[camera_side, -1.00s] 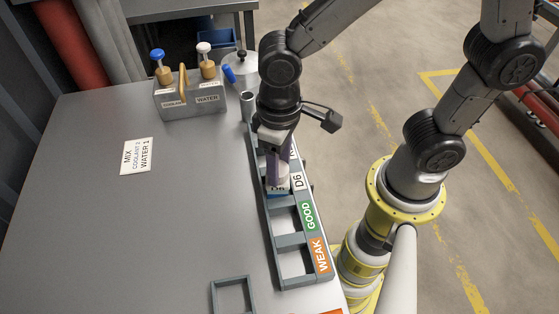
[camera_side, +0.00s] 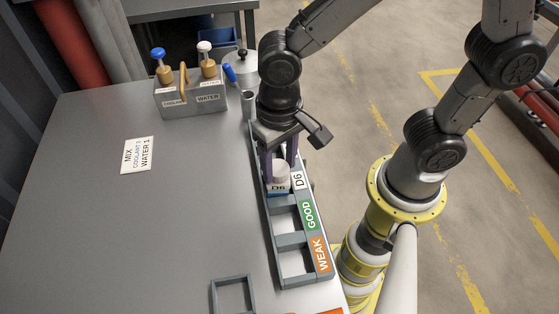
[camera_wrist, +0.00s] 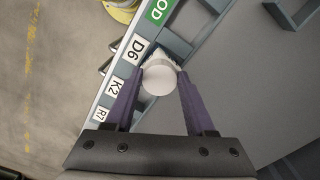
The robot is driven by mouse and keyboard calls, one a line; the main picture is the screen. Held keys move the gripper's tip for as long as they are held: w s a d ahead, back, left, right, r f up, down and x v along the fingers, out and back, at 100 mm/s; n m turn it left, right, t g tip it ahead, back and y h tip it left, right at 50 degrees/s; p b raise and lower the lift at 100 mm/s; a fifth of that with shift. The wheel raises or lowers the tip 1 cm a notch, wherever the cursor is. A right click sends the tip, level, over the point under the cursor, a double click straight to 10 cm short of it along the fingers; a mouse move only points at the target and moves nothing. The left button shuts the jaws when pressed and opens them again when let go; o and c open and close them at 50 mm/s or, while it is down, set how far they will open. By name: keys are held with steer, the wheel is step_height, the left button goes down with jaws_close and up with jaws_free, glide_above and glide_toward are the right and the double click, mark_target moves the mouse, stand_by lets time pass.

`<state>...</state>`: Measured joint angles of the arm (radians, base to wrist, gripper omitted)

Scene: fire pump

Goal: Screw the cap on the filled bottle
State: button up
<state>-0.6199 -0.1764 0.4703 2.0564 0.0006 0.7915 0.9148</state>
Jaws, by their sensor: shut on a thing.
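The bottle (camera_side: 280,188) stands in the D6 compartment of the grey rack (camera_side: 275,242), with a D6 label on its front. A white cap (camera_side: 280,169) is on top of it; I cannot tell how tightly it sits. In the wrist view the round white cap (camera_wrist: 158,80) hides most of the bottle. My gripper (camera_side: 279,172) points down over the D6 compartment. Its two purple fingers are shut on the cap from opposite sides, and they also show in the wrist view (camera_wrist: 159,82).
The GOOD (camera_side: 308,215) and WEAK (camera_side: 319,254) compartments are empty. A two-pump dispenser (camera_side: 190,98) for coolant and water stands at the back. A MIX card (camera_side: 137,156) and an empty grey frame (camera_side: 232,295) lie on the table. The table's left part is clear.

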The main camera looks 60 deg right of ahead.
steer(key=shift+m, duration=1.1)
steer(key=o, duration=1.3)
steer(key=shift+o, duration=0.3)
steer(key=shift+o, duration=0.7)
steer(key=shift+r, duration=0.65)
steer(key=shift+r, duration=0.3)
steer(key=shift+r, duration=0.65)
